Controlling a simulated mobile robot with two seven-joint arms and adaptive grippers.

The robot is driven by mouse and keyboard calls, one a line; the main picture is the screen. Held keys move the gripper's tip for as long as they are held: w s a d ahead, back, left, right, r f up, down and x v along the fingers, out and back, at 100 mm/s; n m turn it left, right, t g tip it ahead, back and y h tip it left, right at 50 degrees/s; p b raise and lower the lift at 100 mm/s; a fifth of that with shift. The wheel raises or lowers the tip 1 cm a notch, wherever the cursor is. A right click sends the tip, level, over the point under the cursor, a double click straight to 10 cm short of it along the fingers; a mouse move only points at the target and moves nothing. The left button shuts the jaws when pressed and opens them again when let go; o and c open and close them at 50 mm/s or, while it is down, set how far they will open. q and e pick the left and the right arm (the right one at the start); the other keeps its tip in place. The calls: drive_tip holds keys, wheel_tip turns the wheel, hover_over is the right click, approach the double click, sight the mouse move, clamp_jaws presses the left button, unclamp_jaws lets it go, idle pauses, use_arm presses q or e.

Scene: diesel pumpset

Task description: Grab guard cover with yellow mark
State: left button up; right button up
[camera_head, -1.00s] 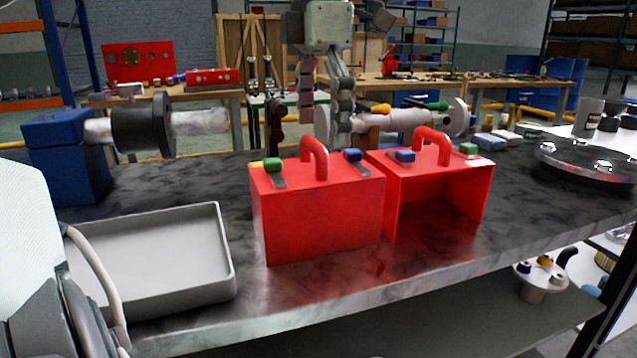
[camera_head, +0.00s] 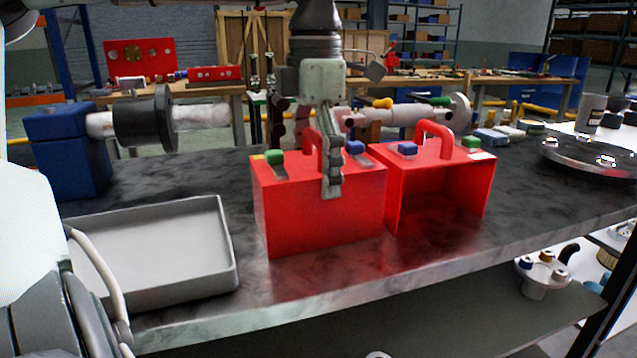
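A red box-shaped guard cover (camera_head: 300,215) with an arched handle stands on the dark worktop. Its top has a small yellow mark (camera_head: 257,157) beside a green knob (camera_head: 274,156), and a blue knob at the right. A second red guard cover (camera_head: 402,205) stands just right of it, its front open, with no yellow mark visible. My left gripper (camera_head: 317,150) is over the first cover, fingers pointing down and apart. One finger is in front of the handle and the other behind it. The handle is partly hidden; contact cannot be told. My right gripper is out of view.
A grey tray (camera_head: 228,262) lies left of the covers, near the front edge. A blue block with a shaft (camera_head: 68,160) stands behind the tray. A pale shaft (camera_head: 405,115) lies behind the covers. A round metal plate (camera_head: 600,160) is at the right.

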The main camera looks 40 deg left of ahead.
use_arm(q)
drive_tip(key=c, duration=0.9)
drive_tip(key=shift+r, duration=0.1)
